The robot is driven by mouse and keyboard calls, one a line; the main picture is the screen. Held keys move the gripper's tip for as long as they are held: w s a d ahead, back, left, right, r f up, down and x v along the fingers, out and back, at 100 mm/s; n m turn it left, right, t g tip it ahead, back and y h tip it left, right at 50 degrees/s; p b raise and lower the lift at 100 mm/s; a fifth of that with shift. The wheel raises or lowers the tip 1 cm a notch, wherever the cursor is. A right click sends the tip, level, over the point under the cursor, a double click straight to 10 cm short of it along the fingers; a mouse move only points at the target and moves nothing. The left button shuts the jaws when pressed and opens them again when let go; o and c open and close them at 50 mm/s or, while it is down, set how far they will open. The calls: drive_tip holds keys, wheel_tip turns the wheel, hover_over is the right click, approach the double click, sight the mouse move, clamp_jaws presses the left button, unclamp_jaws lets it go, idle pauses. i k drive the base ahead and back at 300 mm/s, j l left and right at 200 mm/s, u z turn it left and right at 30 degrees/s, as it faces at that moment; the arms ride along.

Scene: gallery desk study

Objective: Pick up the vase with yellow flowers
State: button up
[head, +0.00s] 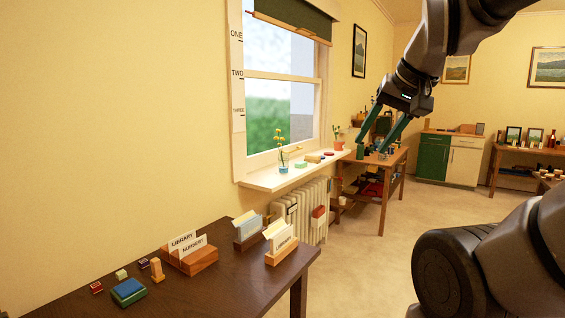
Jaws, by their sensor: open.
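The vase with yellow flowers (283,167) stands upright on the white window sill, near the sill's left part. It is a small bluish pot with thin stems and yellow blooms rising in front of the window glass. My gripper (376,132) hangs from the arm at the upper right, its two teal fingers spread apart and empty. In the picture it is to the right of the vase and a little higher, well apart from it. Its fingertips overlap the view of the far table.
The sill (262,184) also holds small items and a potted plant (338,140). A radiator (312,212) is below. A dark desk (215,285) with card holders stands in front. A wooden table (388,160) stands behind my gripper. The floor (365,235) at centre is clear.

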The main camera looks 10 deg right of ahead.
sight(284, 157)
drive_tip(key=i+l+z, duration=0.3)
drive_tip(key=i, duration=0.15)
drive_tip(key=i+l+z, duration=0.15)
drive_tip(key=i+z, duration=0.15)
drive_tip(key=i, duration=0.2)
drive_tip(key=i+z, duration=0.25)
drive_tip(key=i, duration=0.25)
drive_tip(key=i+u, duration=0.15)
drive_tip(key=i, duration=0.25)
drive_tip(key=i+l+u, duration=0.15)
drive_tip(key=i, duration=0.25)
drive_tip(key=i+l+u, duration=0.15)
drive_tip(key=i, duration=0.25)
drive_tip(key=i+l+u, duration=0.15)
drive_tip(key=i, duration=0.25)
drive_tip(key=i+l+u, duration=0.3)
drive_tip(key=i+u, duration=0.2)
drive_tip(key=i+l+u, duration=0.65)
drive_tip(key=l+u, duration=0.3)
drive_tip(key=l, duration=0.15)
drive_tip(key=i+l, duration=0.15)
drive_tip(key=i, duration=0.25)
